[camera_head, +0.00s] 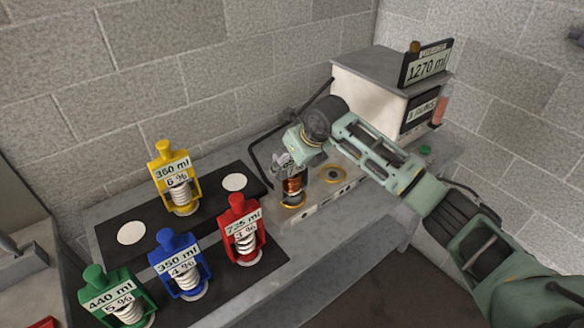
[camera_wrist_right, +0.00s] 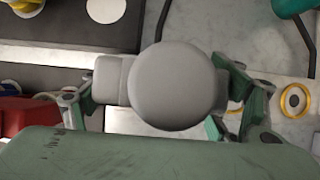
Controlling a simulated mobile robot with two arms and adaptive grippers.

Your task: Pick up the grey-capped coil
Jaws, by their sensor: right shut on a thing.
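The grey-capped coil stands upright on the grey bench. Its copper-coloured winding (camera_head: 293,186) shows below my right gripper (camera_head: 289,158) in the head view, close above a brass ring. Its round grey cap (camera_wrist_right: 178,86) fills the middle of the right wrist view. My right gripper is shut on it, with a finger on either side. The gripper hides part of the top in the head view. I cannot tell whether the base touches the brass ring. My left gripper is not in view.
Yellow (camera_head: 175,180), red (camera_head: 243,232), blue (camera_head: 180,265) and green (camera_head: 117,298) labelled units stand on a black mat (camera_head: 212,222) at the left. An empty brass ring (camera_head: 334,174) lies right of the coil. A white box (camera_head: 372,90) stands behind.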

